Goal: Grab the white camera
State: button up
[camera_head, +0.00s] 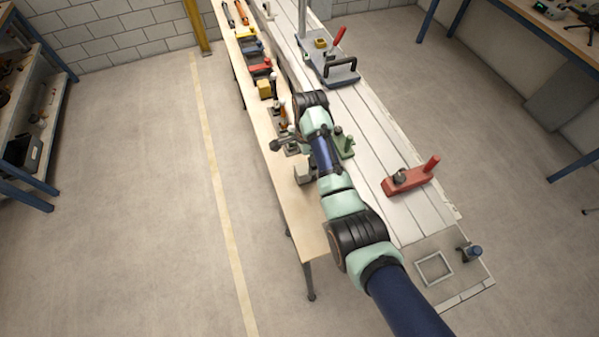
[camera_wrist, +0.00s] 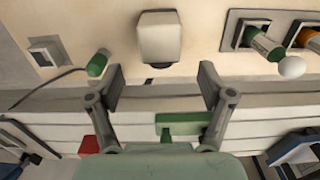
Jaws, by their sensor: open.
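A pale, off-white block-like object (camera_wrist: 160,37), which looks like the white camera, stands on the wooden bench top at the top middle of the wrist view. A light box (camera_head: 303,172) beside my arm in the head view appears to be the same object. My gripper (camera_wrist: 160,88) is open and empty. Its two fingers are spread wide, with the white object centred ahead of the gap and clear of both fingertips. In the head view my arm partly hides this stretch of bench, and the fingers are too small to tell.
A green item with a cable (camera_wrist: 97,65) lies near the left finger. A green tool with a white ball (camera_wrist: 264,43) sits in a dark holder at right. A red block with a handle (camera_head: 407,178) and a green one (camera_head: 343,143) stand on the slatted bed.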

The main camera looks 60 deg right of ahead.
aim_at(305, 168)
jog(key=f, duration=0.2)
jog(key=f+b, duration=0.1)
jog(key=f, duration=0.2)
jog(key=shift+w+a+f+b, duration=0.2)
jog(key=shift+a+f+b, duration=0.05)
jog(key=shift+f+b, duration=0.1)
jog(key=shift+r, duration=0.1)
grip_shut()
